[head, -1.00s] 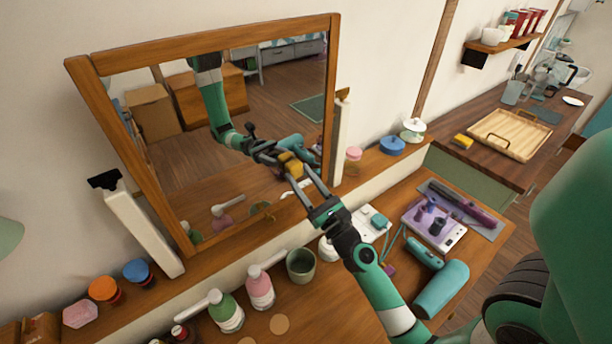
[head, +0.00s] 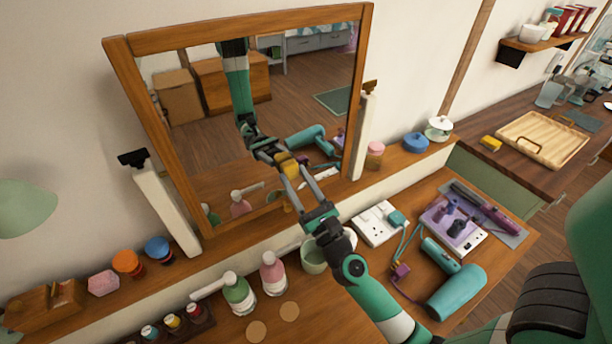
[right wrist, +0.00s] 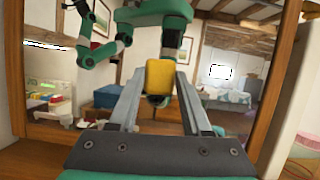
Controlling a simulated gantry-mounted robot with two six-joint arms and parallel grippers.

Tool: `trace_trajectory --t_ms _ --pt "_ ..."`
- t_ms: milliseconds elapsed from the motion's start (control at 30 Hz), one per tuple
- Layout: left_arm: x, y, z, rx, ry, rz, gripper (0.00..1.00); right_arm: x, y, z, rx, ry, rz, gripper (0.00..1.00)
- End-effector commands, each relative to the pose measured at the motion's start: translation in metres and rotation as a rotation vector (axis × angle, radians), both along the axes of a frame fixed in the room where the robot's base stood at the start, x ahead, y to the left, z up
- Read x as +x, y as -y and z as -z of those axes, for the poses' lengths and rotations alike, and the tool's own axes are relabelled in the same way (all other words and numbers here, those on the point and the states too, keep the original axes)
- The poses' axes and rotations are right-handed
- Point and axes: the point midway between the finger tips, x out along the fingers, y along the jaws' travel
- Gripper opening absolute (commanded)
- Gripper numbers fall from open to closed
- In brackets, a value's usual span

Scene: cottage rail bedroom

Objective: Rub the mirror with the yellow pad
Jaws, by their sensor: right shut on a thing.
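The wood-framed mirror (head: 215,135) leans on the shelf in the head view, between white posts. My right gripper (head: 284,168) reaches up to the lower right part of its glass. It is shut on the yellow pad (head: 288,164), which is at or very near the glass; I cannot tell if it touches. In the right wrist view the yellow pad (right wrist: 160,77) sits between the fingertips of my right gripper (right wrist: 160,90), against the mirror (right wrist: 232,115) full of reflections. My left gripper is not in view directly.
Below the mirror are a green cup (head: 313,258), a pink bottle (head: 273,275) and a green bottle (head: 238,293). A power strip (head: 378,224) and a teal hair dryer (head: 455,290) lie to the right. Another yellow block (head: 490,144) lies by a wooden tray (head: 541,139).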

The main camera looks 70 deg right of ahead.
Motion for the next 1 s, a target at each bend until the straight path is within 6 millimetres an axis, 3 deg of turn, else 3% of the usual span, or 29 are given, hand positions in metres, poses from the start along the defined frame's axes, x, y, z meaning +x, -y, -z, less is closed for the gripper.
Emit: trace_trajectory --t_ms 433,1000 --pt "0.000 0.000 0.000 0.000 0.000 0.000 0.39 0.000 -0.007 0.000 0.001 0.000 0.001 0.04" --pt "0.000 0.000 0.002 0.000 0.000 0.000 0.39 -0.043 -0.043 0.000 0.000 0.000 0.001 0.04"
